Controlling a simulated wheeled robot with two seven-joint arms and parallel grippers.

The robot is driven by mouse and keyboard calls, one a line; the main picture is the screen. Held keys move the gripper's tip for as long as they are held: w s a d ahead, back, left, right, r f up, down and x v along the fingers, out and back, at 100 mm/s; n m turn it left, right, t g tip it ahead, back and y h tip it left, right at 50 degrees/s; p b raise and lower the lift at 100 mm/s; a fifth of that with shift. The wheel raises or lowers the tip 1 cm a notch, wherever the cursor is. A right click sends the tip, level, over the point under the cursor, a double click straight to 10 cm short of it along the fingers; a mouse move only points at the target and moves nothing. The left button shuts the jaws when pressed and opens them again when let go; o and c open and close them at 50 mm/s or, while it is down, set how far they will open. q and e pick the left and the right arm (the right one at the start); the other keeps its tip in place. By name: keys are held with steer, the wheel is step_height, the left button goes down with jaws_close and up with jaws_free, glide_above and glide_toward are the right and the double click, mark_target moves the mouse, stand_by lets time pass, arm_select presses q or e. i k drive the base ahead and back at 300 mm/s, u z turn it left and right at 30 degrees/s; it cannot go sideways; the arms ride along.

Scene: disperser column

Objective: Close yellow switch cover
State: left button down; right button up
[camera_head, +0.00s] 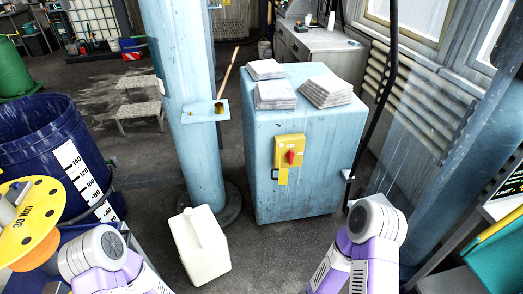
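The yellow switch box (280,153) is on the front of the light blue cabinet (253,195). Its red knob (291,157) faces me and is uncovered. A small yellow flap (283,177) hangs just below the box; it looks like the cover, but it is too small to be sure. A dark handle-like piece shows at the flap's left. Only purple and white links of my two arms show at the bottom edge, left and right. Both of my grippers are out of view, and no part of me touches the box.
A blue column (178,70) stands left of the cabinet, with a cream canister (198,245) on the floor before it. A blue barrel (40,130) and a yellow reel (28,240) are at the left. Stacked white bags (273,95) lie on the cabinet. Floor before the cabinet is clear.

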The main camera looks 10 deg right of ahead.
mark_target(283, 172)
steer(key=i, duration=1.3)
steer(key=z, duration=0.5)
